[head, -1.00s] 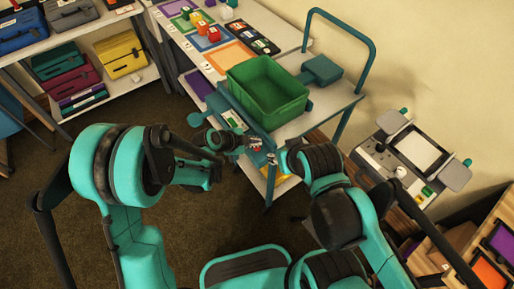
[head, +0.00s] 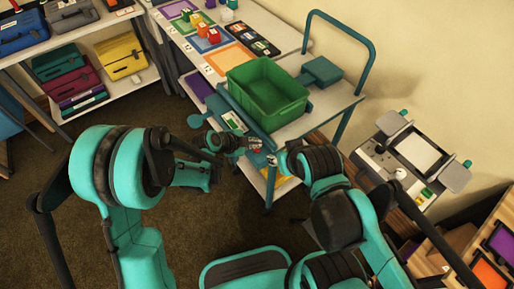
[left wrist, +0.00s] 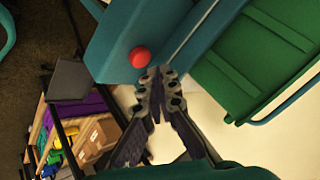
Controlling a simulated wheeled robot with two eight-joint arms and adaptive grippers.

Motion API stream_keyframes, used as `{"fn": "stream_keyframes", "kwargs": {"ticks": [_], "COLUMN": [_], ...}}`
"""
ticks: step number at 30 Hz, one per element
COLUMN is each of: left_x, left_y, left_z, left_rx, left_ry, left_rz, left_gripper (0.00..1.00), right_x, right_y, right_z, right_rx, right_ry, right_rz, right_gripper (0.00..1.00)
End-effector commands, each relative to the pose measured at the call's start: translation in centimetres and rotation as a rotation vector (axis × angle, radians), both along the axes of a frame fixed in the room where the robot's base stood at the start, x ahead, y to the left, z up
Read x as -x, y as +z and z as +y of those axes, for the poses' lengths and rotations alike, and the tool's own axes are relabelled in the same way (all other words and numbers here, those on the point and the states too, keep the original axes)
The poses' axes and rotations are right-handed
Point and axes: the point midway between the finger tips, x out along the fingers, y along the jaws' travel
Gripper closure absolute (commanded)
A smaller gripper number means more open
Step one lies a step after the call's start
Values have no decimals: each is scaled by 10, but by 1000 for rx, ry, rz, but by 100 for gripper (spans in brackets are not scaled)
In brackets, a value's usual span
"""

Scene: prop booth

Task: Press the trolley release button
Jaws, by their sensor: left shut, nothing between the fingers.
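The red release button (left wrist: 139,57) sticks out of a teal panel (left wrist: 112,38) in the left wrist view. My left gripper (left wrist: 156,78) is shut and empty. In that picture its fingertips lie just below and right of the button; I cannot tell whether they touch it. In the head view my left gripper (head: 258,145) is at the trolley's near end, and the button cannot be made out there. The trolley (head: 338,98) has a pale top and a teal handle. The tip of my right gripper (head: 274,160) shows small beside the trolley, its jaws unclear.
A green crate (head: 262,68) stands on the trolley, near the left gripper. A table (head: 282,30) with coloured mats and blocks adjoins behind. Shelves with coloured cases (head: 122,55) stand at upper left. A grey device (head: 385,165) is at right. The floor at left is clear.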

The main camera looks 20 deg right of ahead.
Motion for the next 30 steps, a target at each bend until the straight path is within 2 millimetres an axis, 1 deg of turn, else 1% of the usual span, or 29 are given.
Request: {"fn": "stream_keyframes", "kwargs": {"ticks": [5,14,30], "left_x": [0,0,0], "left_y": [0,-9,-10], "left_z": [0,0,0], "left_rx": [0,0,0], "left_ry": [0,0,0], "left_rz": [0,0,0], "left_gripper": [100,100,100], "right_x": [0,0,0], "right_y": [-1,-11,-12], "right_z": [0,0,0], "right_rx": [0,0,0], "right_ry": [0,0,0], "right_rz": [0,0,0], "right_gripper": [60,60,60]}}
